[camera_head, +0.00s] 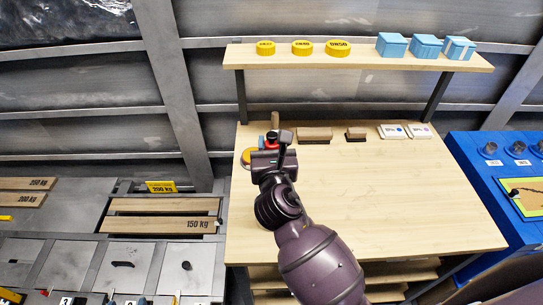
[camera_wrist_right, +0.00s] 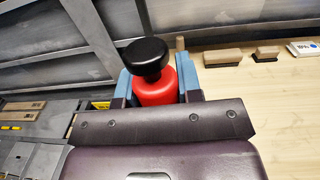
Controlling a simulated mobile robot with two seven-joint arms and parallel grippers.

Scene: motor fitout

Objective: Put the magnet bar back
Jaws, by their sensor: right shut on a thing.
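My right gripper (camera_head: 272,146) is over the left back part of the wooden table. In the wrist view its two blue-padded fingers (camera_wrist_right: 155,84) are shut on a red cylindrical piece (camera_wrist_right: 157,92) with a round black knob (camera_wrist_right: 146,57) on top. The red piece (camera_head: 271,140) also shows small in the head view. Its lower end is hidden by the gripper. I cannot tell from its look whether it is the magnet bar. A yellow-orange round thing (camera_head: 246,156) shows just left of the gripper, partly covered. My left gripper is not in view.
The wooden table (camera_head: 370,200) is clear in the middle. Wooden blocks (camera_head: 315,134) and white labelled pieces (camera_head: 393,132) lie along its back. A thin wooden post (camera_head: 275,120) stands behind the gripper. The upper shelf (camera_head: 300,63) holds yellow discs and blue boxes.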

